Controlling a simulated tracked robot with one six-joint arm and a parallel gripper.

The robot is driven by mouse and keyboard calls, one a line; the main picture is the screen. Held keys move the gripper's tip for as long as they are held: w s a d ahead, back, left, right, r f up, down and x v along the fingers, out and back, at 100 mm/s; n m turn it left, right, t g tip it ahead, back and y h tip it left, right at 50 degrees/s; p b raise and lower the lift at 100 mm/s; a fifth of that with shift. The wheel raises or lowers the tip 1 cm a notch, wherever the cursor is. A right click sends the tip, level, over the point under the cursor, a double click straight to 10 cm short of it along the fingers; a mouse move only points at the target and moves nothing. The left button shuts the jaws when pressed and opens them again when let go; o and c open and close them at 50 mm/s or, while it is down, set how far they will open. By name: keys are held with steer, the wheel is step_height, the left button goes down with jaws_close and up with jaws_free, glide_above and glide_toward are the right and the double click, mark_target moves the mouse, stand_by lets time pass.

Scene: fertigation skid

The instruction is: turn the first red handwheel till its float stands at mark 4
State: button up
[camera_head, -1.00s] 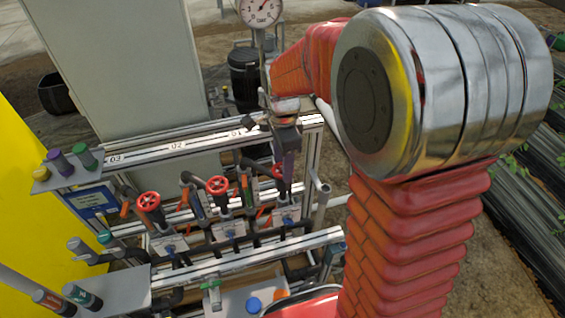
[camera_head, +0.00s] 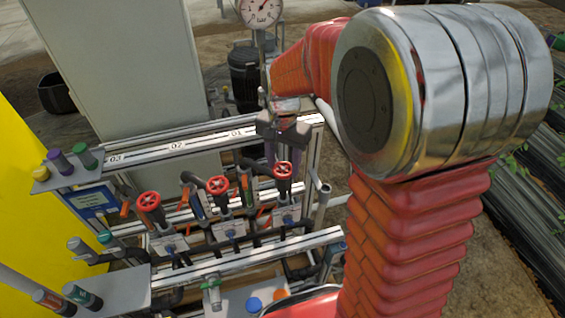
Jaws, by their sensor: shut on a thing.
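Three red handwheels stand in a row on the skid under a rail marked 03, 02 and 01. The first red handwheel (camera_head: 283,171) is the rightmost, below the 01 label. My gripper (camera_head: 284,157) points down at it from above, its dark fingers at the wheel's rim, shut on it. The exact contact is too small to see clearly. The other two handwheels, the middle one (camera_head: 218,185) and the left one (camera_head: 149,202), are untouched. The first wheel's float and its mark cannot be made out from here.
The labelled rail (camera_head: 180,146) runs close behind the wheels. A round gauge (camera_head: 260,11) stands behind my gripper. A grey shelf with coloured-capped pieces (camera_head: 68,177) is at the left. Pipes and a lower rail (camera_head: 235,257) lie in front. My arm fills the right side.

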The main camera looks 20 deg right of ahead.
steer(key=n, duration=0.4)
steer(key=shift+w+n, duration=0.1)
steer(key=shift+n, duration=0.2)
steer(key=n, duration=0.3)
steer(key=shift+n, duration=0.4)
steer(key=n, duration=0.3)
steer(key=shift+n, duration=2.1)
steer(key=o, duration=1)
steer(key=shift+o, duration=0.2)
